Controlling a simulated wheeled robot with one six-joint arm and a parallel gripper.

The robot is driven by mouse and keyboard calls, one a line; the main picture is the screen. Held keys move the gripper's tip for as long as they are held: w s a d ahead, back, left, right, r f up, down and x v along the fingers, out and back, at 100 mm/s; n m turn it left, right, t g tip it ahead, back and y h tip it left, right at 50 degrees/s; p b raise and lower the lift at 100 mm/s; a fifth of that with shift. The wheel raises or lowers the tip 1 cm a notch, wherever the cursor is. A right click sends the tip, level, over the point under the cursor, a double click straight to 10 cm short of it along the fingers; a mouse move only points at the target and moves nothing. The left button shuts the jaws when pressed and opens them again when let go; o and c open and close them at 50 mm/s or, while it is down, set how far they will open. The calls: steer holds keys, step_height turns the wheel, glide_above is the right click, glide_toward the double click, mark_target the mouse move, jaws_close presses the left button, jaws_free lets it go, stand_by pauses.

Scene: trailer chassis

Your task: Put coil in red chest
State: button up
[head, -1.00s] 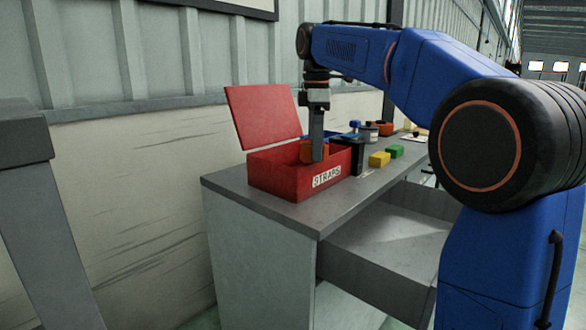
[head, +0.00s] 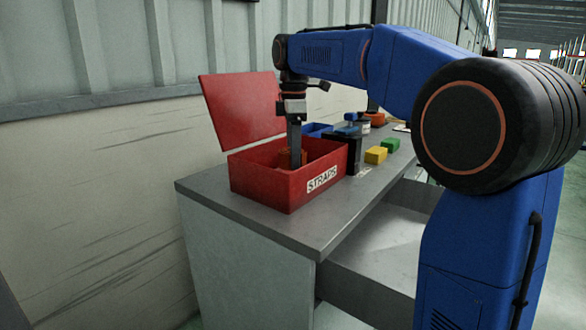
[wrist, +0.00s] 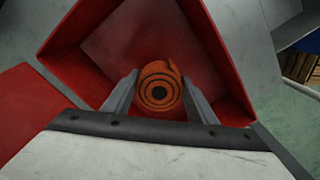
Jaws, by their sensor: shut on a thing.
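The red chest (head: 262,185), labelled STRAPS, stands on the grey bench with its lid (head: 243,110) open toward the wall. My gripper (head: 294,152) reaches down into the chest from above. The orange coil (wrist: 160,88) is rolled up between my two fingers in the wrist view, and my gripper is shut on it. In the head view the coil (head: 285,159) shows just above the chest's front wall, partly hidden by the finger. The red chest's inner walls (wrist: 215,50) surround the coil in the wrist view. I cannot tell whether the coil touches the chest floor.
Right of the chest on the bench (head: 335,222) stand a black holder (head: 356,152), a yellow block (head: 375,155) and a green block (head: 391,145). A blue bin (head: 316,129) and an orange item (head: 374,118) are farther back. An open drawer (head: 375,250) juts from the bench front.

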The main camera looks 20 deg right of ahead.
steer(key=shift+f, duration=2.1)
steer(key=shift+f, duration=0.15)
steer(key=o, duration=1.2)
step_height(320, 180, up, 12)
steer(key=shift+r, duration=0.1)
steer(key=shift+s, duration=0.1)
